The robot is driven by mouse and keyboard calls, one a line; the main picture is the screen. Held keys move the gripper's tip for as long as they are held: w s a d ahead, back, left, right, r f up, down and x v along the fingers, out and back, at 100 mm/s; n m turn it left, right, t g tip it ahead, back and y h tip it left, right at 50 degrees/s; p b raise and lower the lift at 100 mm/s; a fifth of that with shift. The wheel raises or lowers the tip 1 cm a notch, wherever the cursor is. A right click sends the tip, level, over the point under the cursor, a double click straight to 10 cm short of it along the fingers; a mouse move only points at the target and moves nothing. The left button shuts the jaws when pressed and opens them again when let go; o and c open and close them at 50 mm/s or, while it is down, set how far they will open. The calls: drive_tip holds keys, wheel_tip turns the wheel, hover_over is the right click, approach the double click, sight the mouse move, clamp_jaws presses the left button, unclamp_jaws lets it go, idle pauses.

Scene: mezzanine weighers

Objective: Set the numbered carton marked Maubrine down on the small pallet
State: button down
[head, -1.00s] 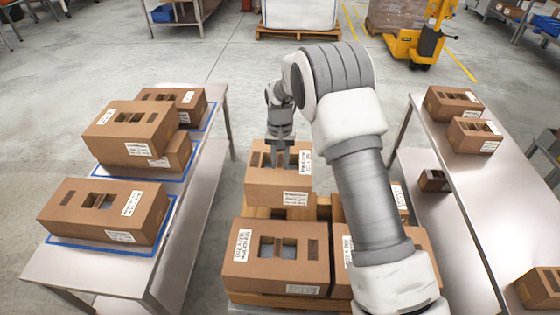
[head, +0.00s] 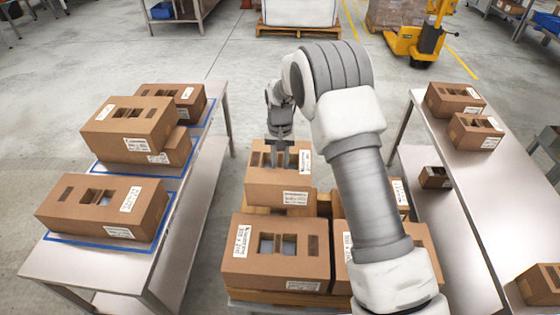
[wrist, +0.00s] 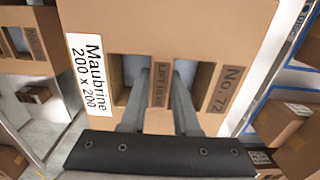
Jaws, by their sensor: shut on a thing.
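The carton marked Maubrine (wrist: 200,40) fills much of the wrist view. It is brown, with "200 x 200", "LIFT HERE" and "No. 72" on its top. My gripper (wrist: 158,90) has its fingers in two slots and is shut on the strip between them. In the head view the carton (head: 265,190) hangs from my gripper (head: 281,160) over the back of the small wooden pallet (head: 275,298). I cannot tell whether it touches the wood. My arm hides part of the pallet's right side.
Two cartons stand on the pallet's front, the left one (head: 250,268) clear and the right one (head: 348,285) partly behind my arm. The left table (head: 185,255) holds several cartons inside blue outlines. The right table (head: 500,215) holds more cartons. Floor behind the pallet is clear.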

drive_tip(key=shift+f, duration=0.1)
drive_tip(key=shift+f+b, duration=3.65)
drive_tip(key=shift+f, duration=2.05)
drive_tip(key=shift+f, duration=0.25)
drive_tip(key=c, duration=0.6)
unclamp_jaws()
